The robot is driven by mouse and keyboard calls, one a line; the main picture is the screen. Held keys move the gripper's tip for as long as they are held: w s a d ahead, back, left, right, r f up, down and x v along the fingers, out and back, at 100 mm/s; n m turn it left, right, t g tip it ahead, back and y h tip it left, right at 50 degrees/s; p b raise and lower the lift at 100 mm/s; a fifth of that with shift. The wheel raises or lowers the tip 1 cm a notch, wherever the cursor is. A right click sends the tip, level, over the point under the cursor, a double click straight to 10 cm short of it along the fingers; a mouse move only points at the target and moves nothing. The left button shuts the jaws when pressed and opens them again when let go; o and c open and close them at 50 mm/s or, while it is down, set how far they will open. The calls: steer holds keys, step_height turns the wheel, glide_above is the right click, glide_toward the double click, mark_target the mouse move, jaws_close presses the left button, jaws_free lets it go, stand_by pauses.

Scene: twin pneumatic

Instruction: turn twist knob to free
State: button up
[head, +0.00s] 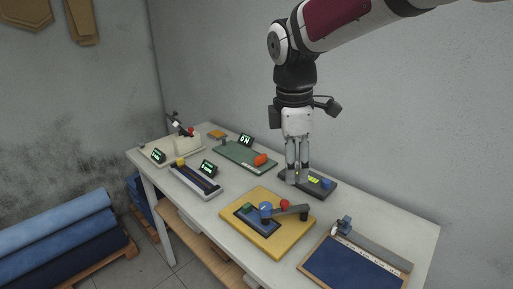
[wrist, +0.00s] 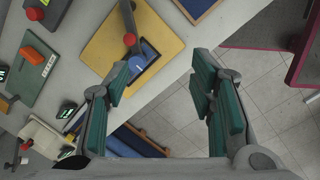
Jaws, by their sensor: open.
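I cannot tell for sure which control is the twist knob. My gripper (head: 298,180) points down, open and empty, and overlaps that box's left end in the head view. I see no contact with either knob.
A green board (head: 240,155) with an orange block, small display boxes and a slider unit (head: 195,181) stand farther left on the white table. A blue-surfaced tray (head: 350,267) lies at the front right. Blue rolls (head: 60,240) lie on a floor pallet.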

mark_target(266, 205)
steer(key=w+a+f+n+g+y, duration=0.1)
steer(key=w+a+f+n, duration=0.35)
steer(key=w+n, duration=0.2)
steer(key=shift+m, duration=0.45)
steer(key=f, duration=0.9)
steer(key=f+p, duration=0.1)
steer(key=f, duration=0.3)
steer(key=shift+w+a+f, duration=0.25)
steer(key=shift+a+f, duration=0.05)
steer(key=shift+f, duration=0.05)
steer(key=c, duration=1.2)
